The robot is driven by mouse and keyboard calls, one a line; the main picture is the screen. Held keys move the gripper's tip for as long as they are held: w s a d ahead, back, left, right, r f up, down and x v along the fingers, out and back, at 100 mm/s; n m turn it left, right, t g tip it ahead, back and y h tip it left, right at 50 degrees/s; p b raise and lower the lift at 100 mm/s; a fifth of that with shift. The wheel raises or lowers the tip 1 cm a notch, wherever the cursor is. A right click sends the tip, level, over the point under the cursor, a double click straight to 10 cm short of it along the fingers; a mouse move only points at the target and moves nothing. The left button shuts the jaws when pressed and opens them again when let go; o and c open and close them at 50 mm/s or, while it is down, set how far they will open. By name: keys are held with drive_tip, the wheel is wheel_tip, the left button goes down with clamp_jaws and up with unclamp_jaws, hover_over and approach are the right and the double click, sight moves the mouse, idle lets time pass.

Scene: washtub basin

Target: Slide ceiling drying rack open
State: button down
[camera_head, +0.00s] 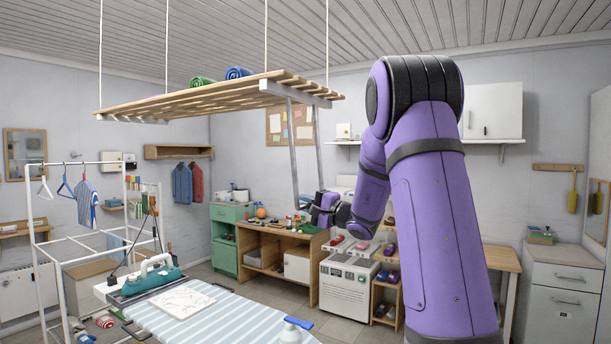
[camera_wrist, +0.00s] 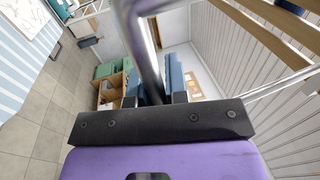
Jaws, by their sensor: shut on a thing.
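The ceiling drying rack (camera_head: 200,98) is a slatted wooden frame hanging level on thin cords from the ceiling. A grey metal pull handle (camera_head: 292,150) hangs from its right end, with two long bars reaching down. My gripper (camera_head: 308,203) is at the handle's lower end and is shut on it. In the wrist view the handle (camera_wrist: 148,62) runs as a shiny bar between the fingers of my gripper (camera_wrist: 156,92). The exact contact is partly hidden. Wooden slats of the rack (camera_wrist: 275,38) show at the wrist view's upper right.
A green rolled towel (camera_head: 202,81) and a blue one (camera_head: 238,73) lie on the rack. Below stand a striped ironing board (camera_head: 230,315) with an iron (camera_head: 152,275), a wooden workbench (camera_head: 275,232) and a white clothes stand (camera_head: 38,225). Open floor shows between them.

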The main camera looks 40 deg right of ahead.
wheel_tip(320, 180, down, 19)
drive_tip(key=shift+r, duration=0.15)
idle(0.4)
drive_tip(key=c, duration=1.1)
unclamp_jaws()
drive_tip(key=v, duration=1)
drive_tip(key=shift+s+d, duration=0.1)
drive_tip(key=shift+s, duration=0.25)
